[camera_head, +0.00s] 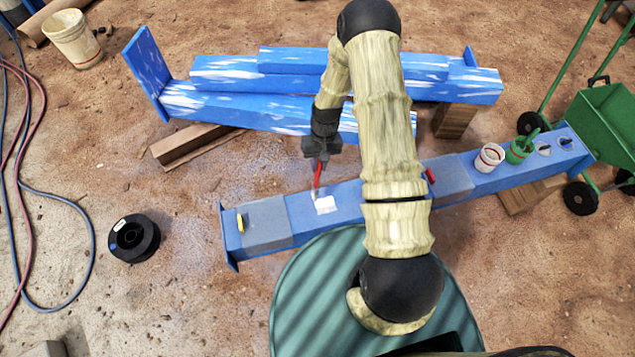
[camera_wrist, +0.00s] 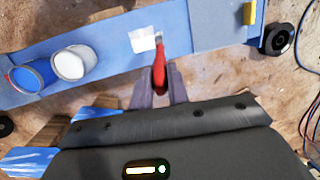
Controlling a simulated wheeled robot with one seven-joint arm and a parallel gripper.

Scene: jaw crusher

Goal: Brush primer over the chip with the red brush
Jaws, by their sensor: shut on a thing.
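A white chip patch (camera_head: 326,204) lies on the top face of the blue beam (camera_head: 345,197); it also shows in the wrist view (camera_wrist: 143,39). My gripper (camera_head: 320,157) is shut on the handle of the red brush (camera_head: 317,174), above the beam's far edge. In the wrist view the fingers (camera_wrist: 159,92) hold the red brush (camera_wrist: 159,70), its head pointing at the beam. The brush tip is at the patch's edge; I cannot tell whether it touches. A cup with blue contents (camera_wrist: 32,73) and a cup with white contents (camera_wrist: 72,64) stand on the beam.
Blue-white beams (camera_head: 250,95) lie behind. A black spool (camera_head: 133,238) and hoses (camera_head: 15,180) are left; a green cart (camera_head: 605,115) is right.

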